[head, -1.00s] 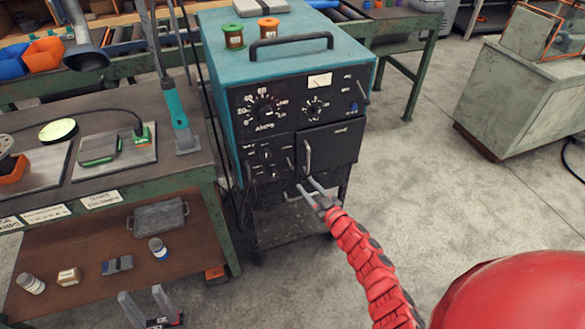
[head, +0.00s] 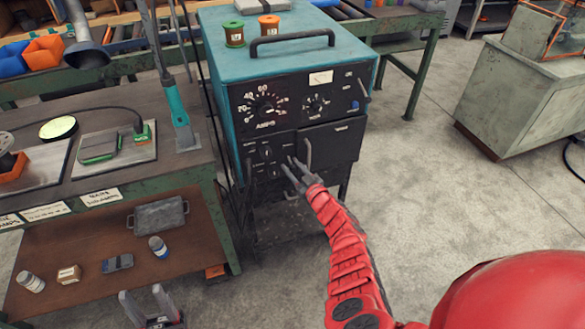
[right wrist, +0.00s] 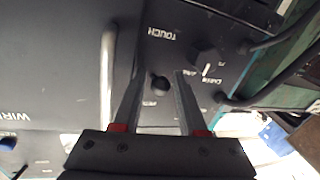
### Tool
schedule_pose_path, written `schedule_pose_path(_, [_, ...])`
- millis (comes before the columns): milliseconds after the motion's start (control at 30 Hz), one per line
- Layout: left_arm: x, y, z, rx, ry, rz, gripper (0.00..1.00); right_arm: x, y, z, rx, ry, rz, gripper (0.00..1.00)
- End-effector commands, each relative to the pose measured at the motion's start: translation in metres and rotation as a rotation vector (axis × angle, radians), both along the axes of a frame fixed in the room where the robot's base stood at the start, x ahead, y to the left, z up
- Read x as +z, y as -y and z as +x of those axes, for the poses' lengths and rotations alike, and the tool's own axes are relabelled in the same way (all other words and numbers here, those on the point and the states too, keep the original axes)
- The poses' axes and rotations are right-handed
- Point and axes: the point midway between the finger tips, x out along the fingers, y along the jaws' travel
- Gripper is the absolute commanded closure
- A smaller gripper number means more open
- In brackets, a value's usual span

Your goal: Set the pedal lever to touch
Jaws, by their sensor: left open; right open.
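The welder's front panel (head: 262,105) faces me in the head view. In the right wrist view, a small dark lever (right wrist: 160,84) with a rounded end sits on it, between a "TOUCH" label and a partly covered label. Which label it leans to is unclear. My right gripper (right wrist: 160,73) is open, with one finger on each side of the lever; whether they touch it cannot be told. In the head view, the right gripper (head: 292,164) is at the lower panel and hides the lever. My left gripper (head: 147,298) is open and empty at the bottom left.
A metal door handle (right wrist: 107,75) stands beside the right gripper's fingers. A dark knob (right wrist: 205,58) and cable ends (right wrist: 235,100) are on the other side. A workbench (head: 190,178) with a lower shelf is left of the welder. The floor (head: 420,190) to the right is clear.

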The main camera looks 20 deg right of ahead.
Motion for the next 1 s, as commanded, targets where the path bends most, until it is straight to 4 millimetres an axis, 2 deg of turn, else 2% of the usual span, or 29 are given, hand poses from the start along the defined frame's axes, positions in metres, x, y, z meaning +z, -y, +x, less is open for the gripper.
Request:
schedule_pose_path(200, [0.0, 0.0, 0.0, 0.0, 0.0, 0.0, 0.5, 0.0, 0.0, 0.0, 0.0, 0.0, 0.0, 0.58])
schedule_pose_path(433, [0.0, 0.0, 0.0, 0.0, 0.0, 0.0, 0.5, 0.001, 0.0, 0.0, 0.0, 0.001, 0.0, 1.0])
schedule_pose_path(733, [-0.006, 0.0, 0.0, 0.0, 0.0, 0.0, 0.5, -0.002, 0.0, 0.0, 0.001, 0.011, 0.001, 1.0])
schedule_pose_path(1000, [-0.05, 0.0, 0.0, 0.0, 0.0, 0.0, 0.5, -0.013, -0.001, 0.003, 0.004, 0.12, 0.005, 1.0])
